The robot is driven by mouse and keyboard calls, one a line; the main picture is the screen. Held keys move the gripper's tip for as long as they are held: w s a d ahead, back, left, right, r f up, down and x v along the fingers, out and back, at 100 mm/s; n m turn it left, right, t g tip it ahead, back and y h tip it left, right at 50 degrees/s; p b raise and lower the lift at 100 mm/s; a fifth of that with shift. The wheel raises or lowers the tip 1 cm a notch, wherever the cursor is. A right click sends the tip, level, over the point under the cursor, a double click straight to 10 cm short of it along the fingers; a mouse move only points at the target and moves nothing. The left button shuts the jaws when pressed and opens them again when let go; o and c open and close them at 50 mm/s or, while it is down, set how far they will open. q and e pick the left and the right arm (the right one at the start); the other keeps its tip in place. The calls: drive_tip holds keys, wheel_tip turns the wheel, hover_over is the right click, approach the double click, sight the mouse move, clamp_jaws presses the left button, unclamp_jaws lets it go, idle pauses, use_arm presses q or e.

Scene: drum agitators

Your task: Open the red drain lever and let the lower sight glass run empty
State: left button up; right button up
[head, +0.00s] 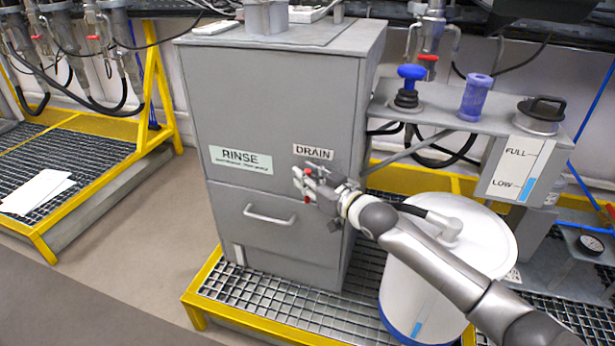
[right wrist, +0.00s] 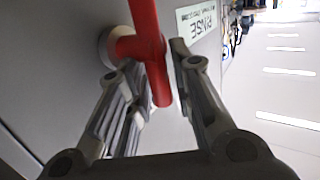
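The red drain lever (right wrist: 150,50) sticks out from the grey cabinet front in the right wrist view. In the head view only small red bits of it (head: 307,171) show below the DRAIN label (head: 313,152). My right gripper (head: 309,184) is at the lever and hides most of it. In the right wrist view its two fingers (right wrist: 158,75) are apart, with the lever's bar between them and a gap beside the right finger. My left gripper is not in view.
The grey cabinet (head: 280,100) has a RINSE label (head: 241,159) and a drawer handle (head: 268,215). The white drum (head: 465,245) stands right of it, under my right arm. A FULL/LOW gauge (head: 520,172) with blue near LOW hangs from the shelf. Yellow-edged grating (head: 260,296) lies below.

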drive_tip(key=shift+s+d, duration=0.1)
drive_tip(key=shift+s, duration=0.05)
drive_tip(key=v, duration=1.1)
drive_tip(key=shift+s+d, duration=0.2)
drive_tip(key=shift+s, duration=0.1)
